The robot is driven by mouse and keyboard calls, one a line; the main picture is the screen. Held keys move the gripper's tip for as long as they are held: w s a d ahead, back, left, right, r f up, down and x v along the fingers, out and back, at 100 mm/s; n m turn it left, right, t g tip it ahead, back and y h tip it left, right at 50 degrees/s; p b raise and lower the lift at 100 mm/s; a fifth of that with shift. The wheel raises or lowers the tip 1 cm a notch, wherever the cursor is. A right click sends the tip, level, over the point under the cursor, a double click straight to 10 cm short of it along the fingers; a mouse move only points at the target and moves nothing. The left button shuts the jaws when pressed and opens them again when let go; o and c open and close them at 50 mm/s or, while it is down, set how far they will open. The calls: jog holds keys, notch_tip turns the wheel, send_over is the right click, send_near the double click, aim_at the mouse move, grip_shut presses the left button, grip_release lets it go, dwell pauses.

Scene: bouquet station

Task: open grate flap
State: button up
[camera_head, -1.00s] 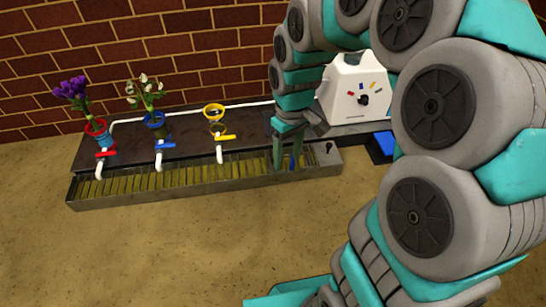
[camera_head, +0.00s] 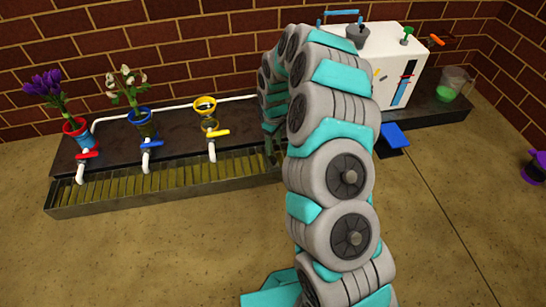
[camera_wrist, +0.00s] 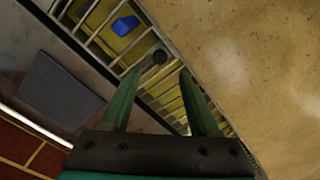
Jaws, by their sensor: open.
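The long grate trough (camera_head: 150,187) runs in front of a dark shelf; my arm hides its right end in the head view. A blue piece (camera_wrist: 125,26) lies beneath or between the bars.
Red, blue and yellow taps (camera_head: 212,142) stand along the trough, with two flower pots (camera_head: 141,122) and a yellow cup (camera_head: 205,106) behind. A white machine (camera_head: 385,65) stands right of my arm, with a blue pedal (camera_head: 395,135) before it. The front floor is mostly open.

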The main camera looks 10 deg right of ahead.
aim_at(274, 159)
notch_tip(274, 159, down, 8)
jog(key=shift+r+b, duration=0.2)
jog(key=shift+b, duration=0.3)
grip_shut()
dwell(0.4)
dwell(0.9)
